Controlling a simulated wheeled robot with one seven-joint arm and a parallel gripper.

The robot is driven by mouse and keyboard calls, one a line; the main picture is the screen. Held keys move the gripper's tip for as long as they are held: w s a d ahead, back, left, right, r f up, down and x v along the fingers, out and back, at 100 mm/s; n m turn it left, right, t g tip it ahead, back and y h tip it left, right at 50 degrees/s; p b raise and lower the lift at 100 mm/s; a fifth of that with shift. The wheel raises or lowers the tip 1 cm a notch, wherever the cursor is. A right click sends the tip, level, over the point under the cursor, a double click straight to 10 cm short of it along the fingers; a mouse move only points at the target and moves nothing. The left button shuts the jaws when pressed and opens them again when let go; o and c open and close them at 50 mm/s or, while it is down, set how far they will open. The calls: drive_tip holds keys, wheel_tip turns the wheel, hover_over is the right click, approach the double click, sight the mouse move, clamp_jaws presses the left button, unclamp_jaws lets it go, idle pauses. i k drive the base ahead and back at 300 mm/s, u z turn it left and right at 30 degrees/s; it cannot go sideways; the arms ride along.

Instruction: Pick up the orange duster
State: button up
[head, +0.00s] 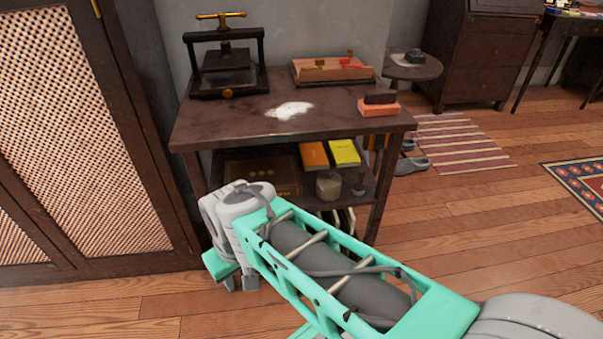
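The orange duster (378,108) lies near the front right corner of the dark table top (225,122). It is an orange block with a dark brown block on its upper side. The far end of my arm, with my gripper (240,283), is low in front of the table's left legs, well below and left of the duster. Grey finger-like parts point down there, small and partly hidden by my arm. I cannot tell whether they are open or shut. The duster is clear of my gripper.
A black press (228,60) stands at the back left, a wooden box (332,70) at the back right. White powder (289,110) lies mid-table. The lower shelf holds an orange book (314,155), a yellow book (344,152) and jars. Floor (480,215) to the right is open.

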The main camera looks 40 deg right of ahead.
sight(379, 103)
drive_tip(key=k, duration=0.5)
drive_tip(key=z, duration=0.5)
drive_tip(key=i, duration=0.4)
drive_tip(key=z, duration=1)
